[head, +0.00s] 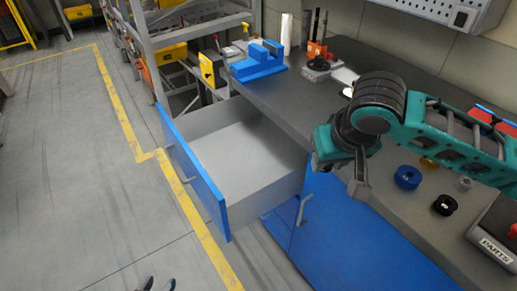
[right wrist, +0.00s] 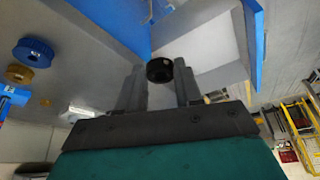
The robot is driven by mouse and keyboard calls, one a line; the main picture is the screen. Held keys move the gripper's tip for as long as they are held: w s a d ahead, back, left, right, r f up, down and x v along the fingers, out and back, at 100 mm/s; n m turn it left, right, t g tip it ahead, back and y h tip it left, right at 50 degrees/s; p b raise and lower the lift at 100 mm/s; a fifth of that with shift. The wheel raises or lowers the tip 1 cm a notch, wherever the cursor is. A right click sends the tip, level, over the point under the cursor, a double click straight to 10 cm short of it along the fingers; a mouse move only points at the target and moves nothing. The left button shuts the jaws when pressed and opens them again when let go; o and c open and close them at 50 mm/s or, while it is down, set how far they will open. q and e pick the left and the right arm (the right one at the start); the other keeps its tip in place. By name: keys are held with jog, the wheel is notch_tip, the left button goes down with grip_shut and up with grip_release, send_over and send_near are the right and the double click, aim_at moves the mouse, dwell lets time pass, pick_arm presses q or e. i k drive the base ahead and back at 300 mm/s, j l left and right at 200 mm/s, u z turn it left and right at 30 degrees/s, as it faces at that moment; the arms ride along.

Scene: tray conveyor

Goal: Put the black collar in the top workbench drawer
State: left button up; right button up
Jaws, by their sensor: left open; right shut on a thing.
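A black collar (right wrist: 160,70) is pinched between the fingertips of my right gripper (right wrist: 159,76) in the right wrist view. In the head view, my right gripper (head: 356,186) is over the bench's front edge, to the right of the open drawer, and the collar in it is hidden. The top workbench drawer (head: 178,158) is pulled out and its visible grey inside is empty. My left gripper (head: 158,284) shows only as dark fingertips at the bottom edge, open and away from the drawer.
A blue vise (head: 259,63) stands behind the drawer. The floor left of the drawer is clear.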

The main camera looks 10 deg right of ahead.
aim_at(227, 169)
jog(key=u, duration=1.15)
jog(key=i+l+u, duration=0.3)
jog(key=l, duration=0.3)
jog(key=i+l, duration=0.3)
jog(key=l, duration=0.1)
